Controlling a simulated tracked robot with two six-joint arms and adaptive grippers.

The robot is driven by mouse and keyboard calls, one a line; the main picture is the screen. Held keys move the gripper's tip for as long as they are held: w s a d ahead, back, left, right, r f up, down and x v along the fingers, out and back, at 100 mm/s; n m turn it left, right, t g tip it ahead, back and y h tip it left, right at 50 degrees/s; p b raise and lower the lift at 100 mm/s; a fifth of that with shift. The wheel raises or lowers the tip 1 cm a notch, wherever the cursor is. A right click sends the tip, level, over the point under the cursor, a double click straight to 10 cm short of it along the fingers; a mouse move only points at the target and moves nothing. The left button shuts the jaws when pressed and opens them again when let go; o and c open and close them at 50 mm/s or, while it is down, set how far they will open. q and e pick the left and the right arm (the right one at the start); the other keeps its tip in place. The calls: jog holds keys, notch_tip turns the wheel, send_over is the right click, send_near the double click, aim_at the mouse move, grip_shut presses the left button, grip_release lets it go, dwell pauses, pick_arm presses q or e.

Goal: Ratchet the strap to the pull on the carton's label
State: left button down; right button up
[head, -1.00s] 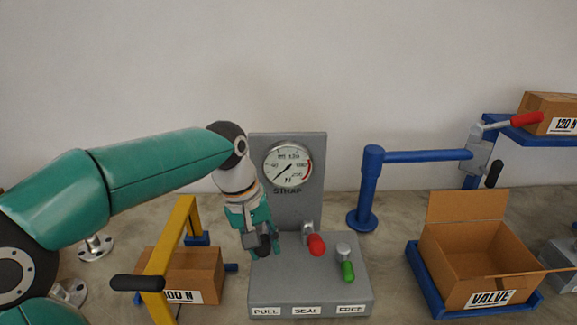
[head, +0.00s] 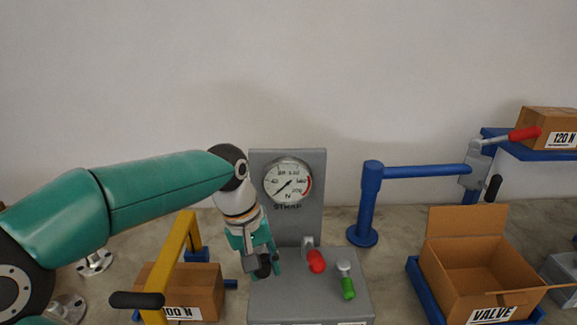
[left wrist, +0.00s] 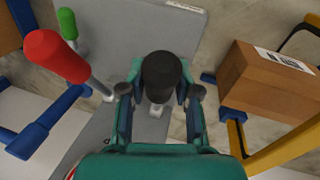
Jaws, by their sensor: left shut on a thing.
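The grey strap console (head: 310,290) stands in the middle of the head view, with a round gauge (head: 287,182) on its upright panel. The gauge needle points to the lower left, near the low end. My left gripper (head: 266,265) is at the console's left lever. In the left wrist view its fingers are shut around the lever's black knob (left wrist: 160,75). The carton (head: 205,286) at the left has a label (head: 184,313) ending in "00 N"; its first character is hidden in the head view. The carton also shows in the left wrist view (left wrist: 262,85). My right gripper is not in view.
A red lever (head: 316,261) and a green lever (head: 347,287) stand right of my gripper. A yellow bar (head: 172,262) crosses the carton. A blue post (head: 367,205) with an arm, an open VALVE box (head: 480,265) and a 120 N carton (head: 552,122) are at the right.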

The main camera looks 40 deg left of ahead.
pick_arm(q)
jog(key=shift+w+a+r, duration=0.1)
jog(key=shift+r, duration=0.1)
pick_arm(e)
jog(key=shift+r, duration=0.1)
pick_arm(q)
jog(key=shift+f, duration=0.1)
dwell(1.9)
jog(key=f+b, duration=0.2)
jog(key=s+d+f+b, duration=0.1)
jog(key=f+b, duration=0.1)
jog(key=s+f+b, duration=0.1)
jog(key=f+b, duration=0.1)
jog(key=shift+d+f, duration=0.25)
jog(key=shift+f, duration=0.1)
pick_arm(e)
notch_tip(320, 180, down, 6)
pick_arm(q)
jog(key=r+p, duration=0.2)
jog(key=w+a+r+p, duration=0.1)
jog(key=r+p, duration=0.4)
jog(key=shift+w+a+r, duration=0.1)
jog(key=shift+w+a, duration=0.1)
jog(key=shift+w, duration=0.15)
jog(key=shift+w+a, duration=0.1)
jog(key=shift+w, duration=0.05)
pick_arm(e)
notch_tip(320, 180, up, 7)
